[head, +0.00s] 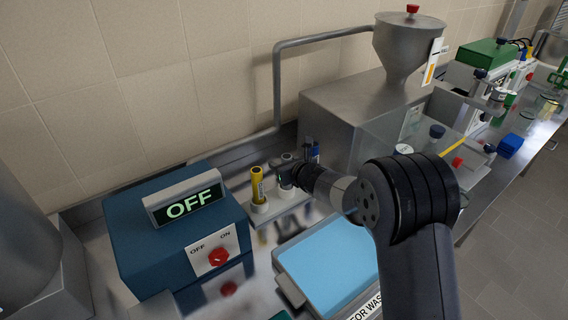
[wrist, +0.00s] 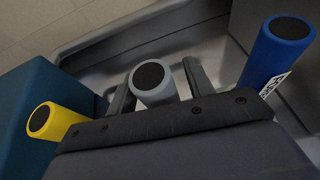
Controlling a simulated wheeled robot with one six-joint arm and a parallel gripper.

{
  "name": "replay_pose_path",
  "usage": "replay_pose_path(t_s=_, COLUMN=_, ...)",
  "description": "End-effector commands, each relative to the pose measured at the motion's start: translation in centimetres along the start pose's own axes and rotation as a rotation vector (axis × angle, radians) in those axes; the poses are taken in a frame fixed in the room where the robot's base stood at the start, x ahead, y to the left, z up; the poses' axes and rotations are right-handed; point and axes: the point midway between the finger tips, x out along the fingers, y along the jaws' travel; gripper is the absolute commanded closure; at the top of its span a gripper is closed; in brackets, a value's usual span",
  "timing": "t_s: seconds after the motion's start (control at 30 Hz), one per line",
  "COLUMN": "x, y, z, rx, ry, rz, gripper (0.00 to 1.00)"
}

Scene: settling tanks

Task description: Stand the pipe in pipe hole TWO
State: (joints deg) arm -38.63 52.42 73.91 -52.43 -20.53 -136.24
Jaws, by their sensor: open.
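My gripper (head: 290,172) is open above a row of pipes at the back of the bench. In the wrist view a grey pipe (wrist: 149,98) with a dark round top stands between the two open fingers of my gripper (wrist: 157,84), with small gaps. A yellow pipe (head: 257,184) stands in a pale round socket (head: 260,207) left of my gripper; it also shows in the wrist view (wrist: 67,120). A blue pipe (wrist: 267,68) with a white label stands on the right; in the head view (head: 314,152) my gripper partly covers it. Hole numbers cannot be read.
A blue box (head: 140,240) with an OFF display (head: 188,198) and red knob (head: 218,257) stands left. A tray with a light blue surface (head: 330,262) lies in front. A steel machine with a hopper (head: 407,45) stands right, and a bent pipe runs along the wall.

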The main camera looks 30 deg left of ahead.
Motion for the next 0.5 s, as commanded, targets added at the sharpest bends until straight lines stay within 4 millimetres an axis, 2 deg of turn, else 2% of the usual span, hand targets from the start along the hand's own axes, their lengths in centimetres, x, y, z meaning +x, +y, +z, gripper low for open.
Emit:
replay_pose_path(t_s=0.23, x=-0.6, y=0.0, z=0.2, rx=0.000, ry=0.000, rz=-0.001, gripper=0.50)
replay_pose_path(t_s=0.5, x=-4.7, y=-0.1, z=0.1, rx=0.001, ry=-0.002, rz=-0.002, gripper=0.50)
